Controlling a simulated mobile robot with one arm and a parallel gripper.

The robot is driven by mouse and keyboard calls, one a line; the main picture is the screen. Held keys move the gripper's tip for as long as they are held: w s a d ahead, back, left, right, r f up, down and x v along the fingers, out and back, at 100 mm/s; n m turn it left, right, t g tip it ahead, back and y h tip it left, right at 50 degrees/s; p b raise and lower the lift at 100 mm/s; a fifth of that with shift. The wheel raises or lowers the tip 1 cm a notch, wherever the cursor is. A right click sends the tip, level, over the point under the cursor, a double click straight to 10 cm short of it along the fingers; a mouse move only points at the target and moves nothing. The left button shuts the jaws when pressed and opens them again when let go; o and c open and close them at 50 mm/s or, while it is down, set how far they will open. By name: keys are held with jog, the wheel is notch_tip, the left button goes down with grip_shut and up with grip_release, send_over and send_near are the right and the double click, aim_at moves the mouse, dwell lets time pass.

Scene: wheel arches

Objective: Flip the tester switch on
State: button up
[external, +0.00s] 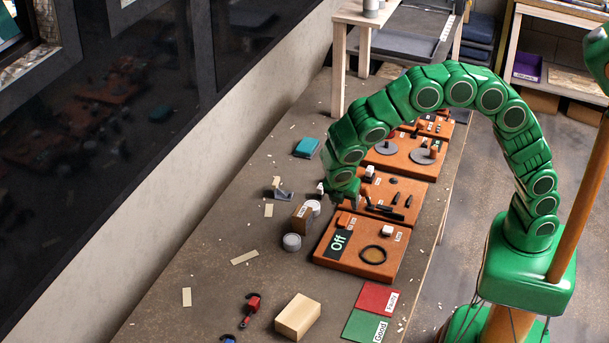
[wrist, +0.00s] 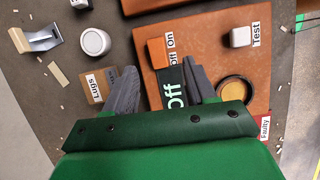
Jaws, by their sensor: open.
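The tester (external: 330,255) is an orange-brown board on the bench, with a dark display reading "Off". It also shows in the wrist view (wrist: 222,52). Its orange switch (wrist: 157,53) stands beside the "On" and "Off" labels, at the "Off" display's end away from me. In the external view the switch (external: 343,219) sits just below my gripper. My gripper (external: 343,197) is above the tester's far left corner. In the wrist view its two grey fingers (wrist: 160,78) are apart, with the switch ahead between them. Nothing is held; contact with the switch cannot be told.
A white Test button (wrist: 240,36) and a round ring (wrist: 235,91) are on the tester. Red "Faulty" (external: 375,297) and green "Good" (external: 362,327) mats lie in front.

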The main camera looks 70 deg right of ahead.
aim_at(345, 215)
jog(key=shift+w+a+x, duration=0.15)
jog(key=shift+x, duration=1.85)
jog(key=shift+w+a+x, duration=0.15)
jog(key=shift+x, duration=1.85)
jog(key=shift+f, duration=0.15)
grip_shut()
jog(key=shift+d+y, duration=0.25)
jog(key=shift+y, duration=0.45)
jog(key=shift+d+y, duration=0.2)
jog(key=shift+y, duration=0.65)
jog(key=shift+d+y, duration=0.15)
jog(key=shift+y, duration=0.7)
grip_release()
